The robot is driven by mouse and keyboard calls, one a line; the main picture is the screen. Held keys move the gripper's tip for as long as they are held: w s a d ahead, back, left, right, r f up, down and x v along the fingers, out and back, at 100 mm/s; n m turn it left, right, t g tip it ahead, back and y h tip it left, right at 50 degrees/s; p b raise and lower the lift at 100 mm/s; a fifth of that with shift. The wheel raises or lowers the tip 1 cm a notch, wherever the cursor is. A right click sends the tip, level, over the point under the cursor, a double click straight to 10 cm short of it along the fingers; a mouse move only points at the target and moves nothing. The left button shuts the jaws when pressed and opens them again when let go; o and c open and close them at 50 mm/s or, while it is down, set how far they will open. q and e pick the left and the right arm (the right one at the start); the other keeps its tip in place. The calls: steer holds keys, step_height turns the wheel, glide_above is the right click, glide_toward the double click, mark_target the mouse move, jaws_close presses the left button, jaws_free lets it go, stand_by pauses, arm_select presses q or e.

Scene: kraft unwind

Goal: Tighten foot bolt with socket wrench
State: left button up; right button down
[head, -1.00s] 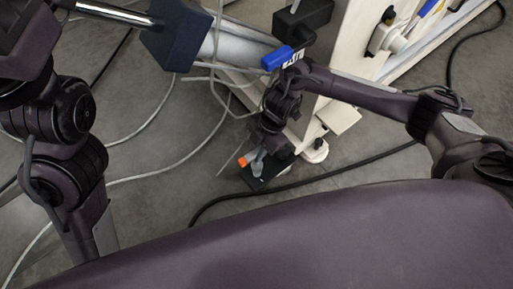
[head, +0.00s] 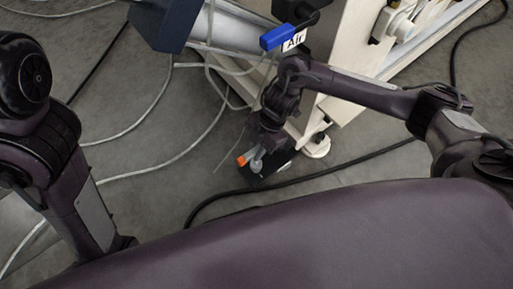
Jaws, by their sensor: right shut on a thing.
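My right gripper (head: 260,150) points down beside the cream machine frame, low near the floor. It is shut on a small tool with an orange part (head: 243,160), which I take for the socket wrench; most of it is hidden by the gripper. A small grey piece (head: 257,165) shows just below the fingers, over a black plate (head: 268,178) on the floor. I cannot tell whether the tool touches a bolt. A round white foot (head: 317,147) with a dark bolt stands to the right of the gripper. My left arm is at the left; its gripper is out of view.
The cream machine frame (head: 350,85) rises behind my right arm. A blue-handled valve with an "Air" tag (head: 294,39) is above the gripper. A black cable (head: 345,172) and pale hoses (head: 160,172) lie on the grey floor, which is otherwise open at left.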

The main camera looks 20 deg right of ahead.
steer(key=shift+f+p, duration=0.75)
steer(key=shift+f, duration=0.1)
stand_by(1.9)
steer(key=shift+s+r+m+p, duration=0.1)
steer(key=shift+r+m+p, duration=0.1)
steer(key=shift+m+p, duration=0.65)
steer(key=shift+f+t+p, duration=0.15)
steer(key=shift+t+p, duration=0.15)
steer(key=shift+p, duration=0.35)
steer(key=shift+f+m, duration=0.1)
steer(key=shift+m, duration=0.25)
